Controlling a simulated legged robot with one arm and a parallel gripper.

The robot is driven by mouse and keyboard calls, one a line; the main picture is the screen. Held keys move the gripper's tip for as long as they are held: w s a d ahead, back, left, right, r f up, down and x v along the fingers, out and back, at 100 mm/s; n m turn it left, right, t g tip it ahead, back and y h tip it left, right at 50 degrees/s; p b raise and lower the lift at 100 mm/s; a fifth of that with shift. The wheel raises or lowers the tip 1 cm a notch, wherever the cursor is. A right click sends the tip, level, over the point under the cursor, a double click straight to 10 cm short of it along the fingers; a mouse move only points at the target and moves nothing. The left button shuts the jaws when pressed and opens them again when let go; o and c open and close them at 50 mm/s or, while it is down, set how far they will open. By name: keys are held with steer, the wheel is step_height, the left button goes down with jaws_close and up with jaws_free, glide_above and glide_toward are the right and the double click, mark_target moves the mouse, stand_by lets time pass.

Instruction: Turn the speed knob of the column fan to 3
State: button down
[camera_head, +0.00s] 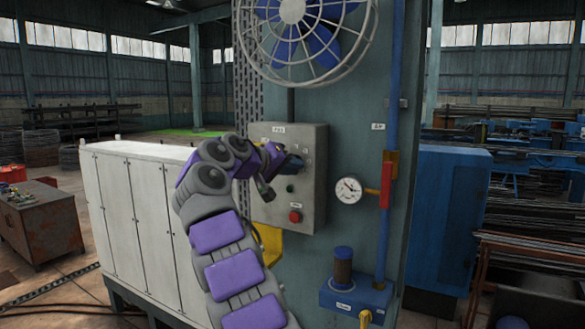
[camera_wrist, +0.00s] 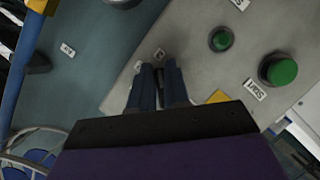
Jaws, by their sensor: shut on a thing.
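The column fan (camera_head: 293,12) is at the top of the column in the head view. Its control box (camera_head: 312,190) is fixed to the column below it, with a small label at the top. My gripper (camera_head: 298,163) reaches the box's front from the left, at the upper part of the panel. In the wrist view my gripper (camera_wrist: 160,72) has its fingers close together against the grey panel (camera_wrist: 190,70), shut on the speed knob. The knob is almost wholly hidden by the fingers, so its setting cannot be read.
A green button (camera_wrist: 221,39) and a larger green button (camera_wrist: 282,71) are beside the fingers. A red button (camera_head: 295,216) is low on the box. A gauge (camera_head: 349,190), a red valve handle (camera_head: 386,182) and a blue pipe (camera_head: 392,90) are to the right.

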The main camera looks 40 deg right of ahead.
steer(key=shift+w+f, duration=0.1)
steer(key=shift+f, duration=0.2)
steer(key=c, duration=1.1)
jaws_free()
steer(key=shift+w+r, duration=0.1)
steer(key=shift+w, duration=0.1)
steer(key=shift+s, duration=0.1)
steer(key=shift+r, duration=0.15)
steer(key=p+v, duration=0.2)
steer(key=v, duration=1.5)
steer(key=shift+a, duration=0.2)
steer(key=shift+r, duration=0.15)
